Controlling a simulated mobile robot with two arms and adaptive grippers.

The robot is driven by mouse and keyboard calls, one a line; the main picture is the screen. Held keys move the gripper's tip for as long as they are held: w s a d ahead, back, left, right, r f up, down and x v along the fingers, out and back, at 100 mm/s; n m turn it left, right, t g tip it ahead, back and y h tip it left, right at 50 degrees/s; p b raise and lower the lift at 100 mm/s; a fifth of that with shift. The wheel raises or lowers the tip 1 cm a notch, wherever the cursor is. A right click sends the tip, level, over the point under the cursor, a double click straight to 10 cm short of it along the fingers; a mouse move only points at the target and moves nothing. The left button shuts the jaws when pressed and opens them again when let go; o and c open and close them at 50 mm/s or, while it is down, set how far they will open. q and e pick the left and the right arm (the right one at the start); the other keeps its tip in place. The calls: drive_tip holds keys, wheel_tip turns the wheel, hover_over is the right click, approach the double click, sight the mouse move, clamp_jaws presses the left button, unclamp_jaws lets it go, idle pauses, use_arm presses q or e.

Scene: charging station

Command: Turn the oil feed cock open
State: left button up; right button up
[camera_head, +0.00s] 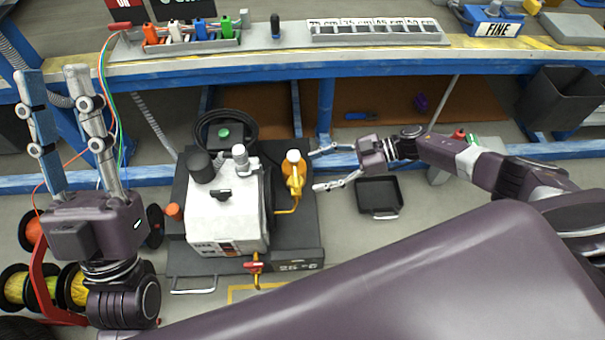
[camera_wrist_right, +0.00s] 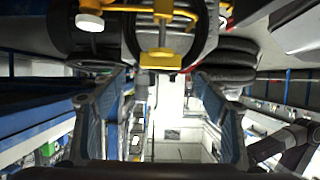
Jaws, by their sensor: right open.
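A white machine (camera_head: 225,215) stands on a dark base on the floor. On its right side is a yellow pipe fitting with a white knob (camera_head: 293,157) on top. A red-handled valve (camera_head: 254,267) on a yellow pipe sits at its front. I cannot tell for sure which of these is the oil feed cock. My right gripper (camera_head: 317,170) is open and empty, just right of the yellow fitting, its fingers pointing towards it. The right wrist view shows its spread fingers (camera_wrist_right: 160,85), with yellow parts (camera_wrist_right: 161,58) above. My left gripper (camera_head: 52,76) is open and empty, pointing up at far left.
A small black tray (camera_head: 378,194) lies on the floor below my right gripper. Cable spools (camera_head: 42,285) stand at lower left.

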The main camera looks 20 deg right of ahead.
drive_tip(key=shift+v, duration=2.4)
drive_tip(key=shift+a, duration=0.15)
